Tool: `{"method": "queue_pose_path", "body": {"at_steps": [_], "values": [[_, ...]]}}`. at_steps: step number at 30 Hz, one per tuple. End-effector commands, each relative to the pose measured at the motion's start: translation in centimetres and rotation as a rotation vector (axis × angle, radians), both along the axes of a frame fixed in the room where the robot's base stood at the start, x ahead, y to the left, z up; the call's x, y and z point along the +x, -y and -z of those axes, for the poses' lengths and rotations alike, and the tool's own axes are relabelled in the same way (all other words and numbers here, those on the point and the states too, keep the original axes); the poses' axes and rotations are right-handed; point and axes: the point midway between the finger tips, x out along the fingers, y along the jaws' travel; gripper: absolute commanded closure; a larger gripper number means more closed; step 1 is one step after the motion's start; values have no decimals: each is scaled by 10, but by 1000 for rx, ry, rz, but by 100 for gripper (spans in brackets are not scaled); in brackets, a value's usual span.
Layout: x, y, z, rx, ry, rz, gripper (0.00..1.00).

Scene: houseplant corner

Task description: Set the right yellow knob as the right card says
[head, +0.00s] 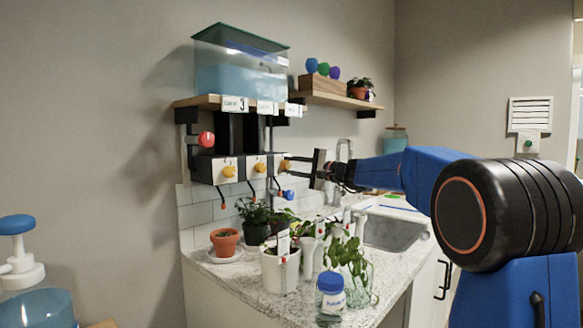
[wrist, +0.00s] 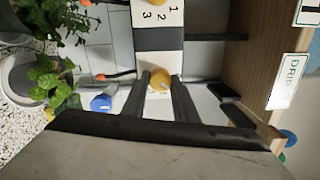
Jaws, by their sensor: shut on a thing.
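The right yellow knob (head: 284,165) is on the right end of the pale valve panel, under the shelf. My gripper (head: 292,161) reaches it from the right. In the wrist view the knob (wrist: 160,79) sits between the two dark fingers (wrist: 161,84), which are shut on it. The knob's pointer and its own dial numbers are hidden or too small to read. The right card (head: 293,110) hangs on the shelf edge. In the wrist view this card (wrist: 289,82) shows sideways lettering like "DRIP"; I cannot read a number on it.
Two other yellow knobs (head: 228,171) (head: 260,167) sit to the left on the panel. A water tank (head: 240,65) stands on the shelf above. Potted plants (head: 281,268) crowd the counter below.

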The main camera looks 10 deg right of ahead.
Motion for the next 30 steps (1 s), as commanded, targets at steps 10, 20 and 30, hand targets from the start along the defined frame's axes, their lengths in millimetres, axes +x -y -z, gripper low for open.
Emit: {"method": "queue_pose_path", "body": {"at_steps": [10,20,30], "values": [[0,0,2,39,-31,0,96],[0,0,2,38,-30,0,62],[-1,1,1,38,-29,0,55]]}}
